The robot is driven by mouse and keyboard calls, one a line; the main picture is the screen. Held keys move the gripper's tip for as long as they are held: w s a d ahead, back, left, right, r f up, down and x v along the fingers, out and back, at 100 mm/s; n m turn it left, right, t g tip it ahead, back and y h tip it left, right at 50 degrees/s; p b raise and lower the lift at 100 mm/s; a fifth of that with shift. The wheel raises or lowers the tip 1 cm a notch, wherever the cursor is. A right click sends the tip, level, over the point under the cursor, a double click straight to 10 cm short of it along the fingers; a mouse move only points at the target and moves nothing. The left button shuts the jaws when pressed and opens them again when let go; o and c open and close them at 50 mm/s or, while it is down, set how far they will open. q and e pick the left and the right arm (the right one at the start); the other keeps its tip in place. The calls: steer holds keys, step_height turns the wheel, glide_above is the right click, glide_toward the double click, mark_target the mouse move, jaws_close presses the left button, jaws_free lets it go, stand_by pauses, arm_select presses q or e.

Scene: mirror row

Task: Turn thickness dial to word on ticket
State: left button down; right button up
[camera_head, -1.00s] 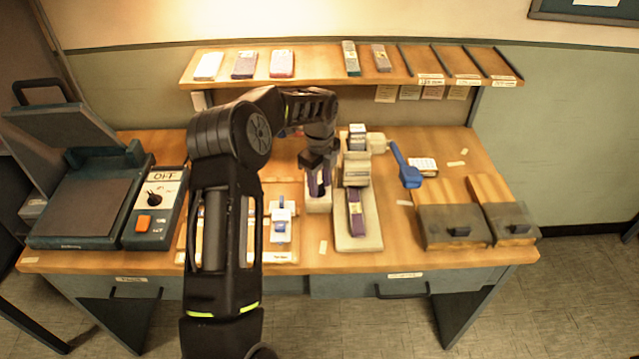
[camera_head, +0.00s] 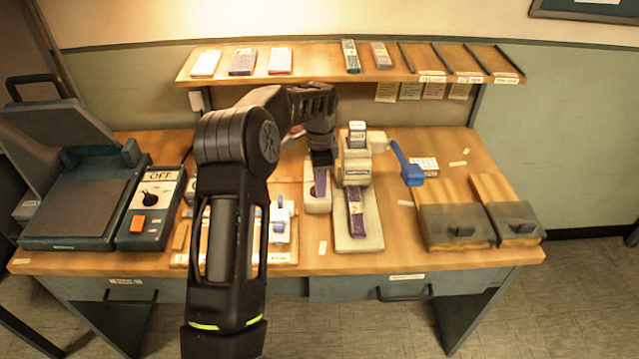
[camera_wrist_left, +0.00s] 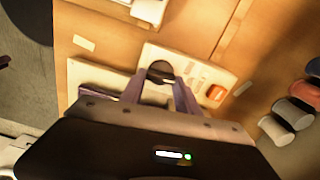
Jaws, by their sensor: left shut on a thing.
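In the left wrist view, a dark round dial knob (camera_wrist_left: 160,72) sits on a white panel with small printed labels. The fingers of my left gripper (camera_wrist_left: 160,84) are on either side of the knob, shut on it. The words around the dial are too small to read. I cannot tell which of the small paper tags is the ticket. My right gripper is not in view.
A box marked OFF (camera_head: 153,215) stands at the left. In the wrist view an orange button (camera_wrist_left: 216,92) and several cylinders (camera_wrist_left: 293,112) are close by. The shelf (camera_head: 325,70) runs behind.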

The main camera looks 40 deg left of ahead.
arm_select(q)
steer(key=n, duration=0.3)
steer(key=shift+n, duration=0.4)
steer(key=shift+a+n+b, duration=0.15)
steer(key=shift+n+b, duration=0.25)
steer(key=shift+n, duration=1.5)
steer(key=c, duration=0.9)
jaws_free()
steer(key=shift+r+b, duration=0.45)
steer(key=shift+r, duration=3.45)
